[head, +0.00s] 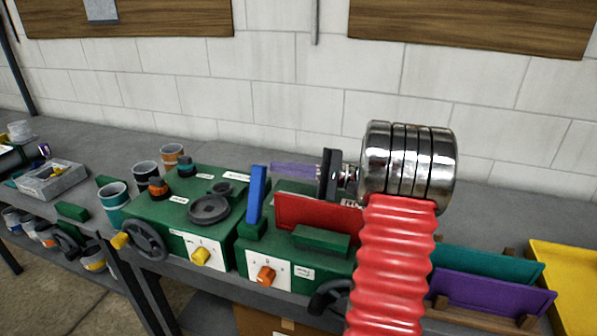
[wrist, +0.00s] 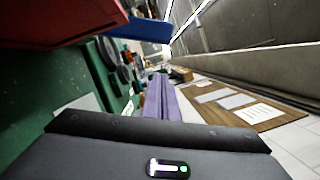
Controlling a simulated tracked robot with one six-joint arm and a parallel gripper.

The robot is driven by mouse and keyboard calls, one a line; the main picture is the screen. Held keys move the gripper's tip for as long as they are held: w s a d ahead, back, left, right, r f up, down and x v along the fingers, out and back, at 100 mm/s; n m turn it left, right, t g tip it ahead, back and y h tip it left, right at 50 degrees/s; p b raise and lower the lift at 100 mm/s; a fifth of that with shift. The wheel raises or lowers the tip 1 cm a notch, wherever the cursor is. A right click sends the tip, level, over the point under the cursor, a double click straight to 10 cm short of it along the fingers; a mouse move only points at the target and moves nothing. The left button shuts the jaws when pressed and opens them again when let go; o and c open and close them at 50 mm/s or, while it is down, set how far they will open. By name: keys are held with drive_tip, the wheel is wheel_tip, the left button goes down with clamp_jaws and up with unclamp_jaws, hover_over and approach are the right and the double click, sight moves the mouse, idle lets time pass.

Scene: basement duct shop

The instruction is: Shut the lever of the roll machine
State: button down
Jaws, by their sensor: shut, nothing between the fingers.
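A blue lever (head: 257,194) stands nearly upright on the green machine with the red plate (head: 310,212), at its left side. I take this as the roll machine. My gripper (head: 274,167) is shut and empty, its purple fingers pointing left, with the tips just right of the lever's upper part. Whether they touch it I cannot tell. In the wrist view the shut purple fingers (wrist: 158,82) lie in the middle, and the blue lever (wrist: 148,30) shows above them, beside the red plate (wrist: 55,22). The lever's foot is hidden there.
A second green machine (head: 180,215) with a round black dial and yellow knob stands left. Cups (head: 146,170) are behind it. Teal and purple panels (head: 490,290) sit in a rack at right, near a yellow tray (head: 565,285). Space above the bench is open before the block wall.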

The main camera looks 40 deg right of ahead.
drive_tip(key=shift+s+a+r, duration=0.3)
drive_tip(key=shift+a, duration=0.25)
drive_tip(key=shift+s+a+r, duration=0.25)
drive_tip(key=shift+a+r, duration=0.05)
drive_tip(key=shift+a, duration=0.25)
drive_tip(key=shift+s+a+r, duration=0.3)
drive_tip(key=shift+a, duration=0.25)
